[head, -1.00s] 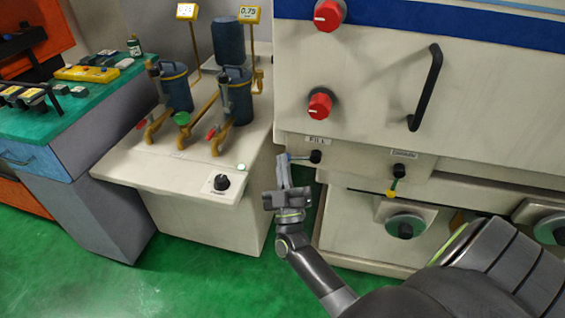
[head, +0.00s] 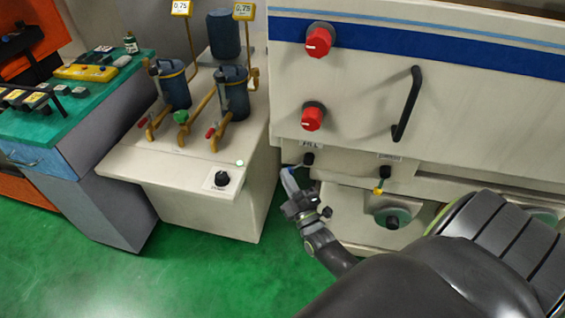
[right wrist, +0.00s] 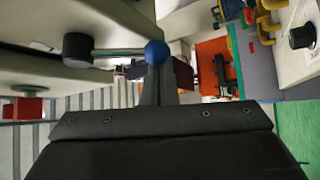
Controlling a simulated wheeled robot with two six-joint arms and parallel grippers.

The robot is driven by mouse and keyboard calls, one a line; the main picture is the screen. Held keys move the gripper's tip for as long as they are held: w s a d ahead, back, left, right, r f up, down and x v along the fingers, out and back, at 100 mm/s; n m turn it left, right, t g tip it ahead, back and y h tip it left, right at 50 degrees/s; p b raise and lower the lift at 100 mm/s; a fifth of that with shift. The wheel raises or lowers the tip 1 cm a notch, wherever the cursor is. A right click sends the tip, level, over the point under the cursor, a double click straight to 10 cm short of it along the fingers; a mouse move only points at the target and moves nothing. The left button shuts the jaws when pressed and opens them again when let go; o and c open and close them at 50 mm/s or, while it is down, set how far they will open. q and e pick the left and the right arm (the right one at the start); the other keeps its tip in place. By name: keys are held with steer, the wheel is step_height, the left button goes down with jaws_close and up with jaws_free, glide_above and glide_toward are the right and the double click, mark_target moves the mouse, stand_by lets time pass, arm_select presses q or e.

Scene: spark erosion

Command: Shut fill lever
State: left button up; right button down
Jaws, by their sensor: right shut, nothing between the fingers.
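The fill lever has a black hub (head: 308,159) under the FILL label on the machine front. Its rod points left and slightly down in the head view. In the right wrist view the hub (right wrist: 77,46), thin rod and blue ball end (right wrist: 156,52) show clearly. My right gripper (head: 287,178) is shut and empty, with its fingertips at the ball end. In the wrist view the fingers (right wrist: 156,88) overlap the ball's lower edge; I cannot tell whether they touch it. My left gripper is out of view.
A second lever (head: 385,173) with a yellow end hangs down to the right of the fill lever. Red knobs (head: 311,117) and a black handle (head: 407,104) sit above. A cream cabinet (head: 200,205) with blue filters stands left, with a floor gap between.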

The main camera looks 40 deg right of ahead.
steer(key=s+d+n+g+p, duration=0.1)
steer(key=p, duration=0.1)
steer(key=s+d+f+n+g+y+p, duration=0.1)
steer(key=n+p, duration=0.1)
steer(key=s+d+f+n+g+y+p, duration=0.1)
steer(key=p, duration=0.1)
steer(key=shift+s+n+g, duration=0.25)
steer(key=shift+n+g, duration=0.05)
steer(key=shift+s+d, duration=0.1)
stand_by(0.7)
